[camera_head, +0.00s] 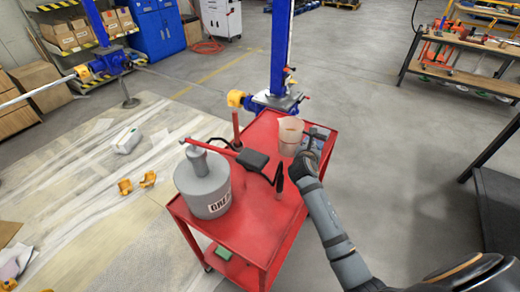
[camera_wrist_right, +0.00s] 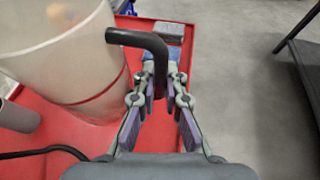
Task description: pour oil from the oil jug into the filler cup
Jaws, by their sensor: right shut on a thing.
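The oil jug (camera_head: 290,136) is a translucent, pale container at the far right part of the red cart's top. In the right wrist view the jug (camera_wrist_right: 70,50) fills the upper left, and its black handle (camera_wrist_right: 140,40) runs between my fingers. My right gripper (camera_head: 306,160) is shut on this handle; it also shows in the right wrist view (camera_wrist_right: 160,85). The jug looks upright; I cannot tell whether it touches the cart. A blue screw jack (camera_head: 272,102) stands just beyond the cart. I cannot make out the filler cup. My left gripper is out of view.
The red cart (camera_head: 240,240) carries a grey grease bucket (camera_head: 204,188) with a red-handled pump and a black hose. A second blue jack (camera_head: 105,64) stands at the far left, with a shaft running across. The floor to the right of the cart is open, up to a workbench (camera_head: 462,85).

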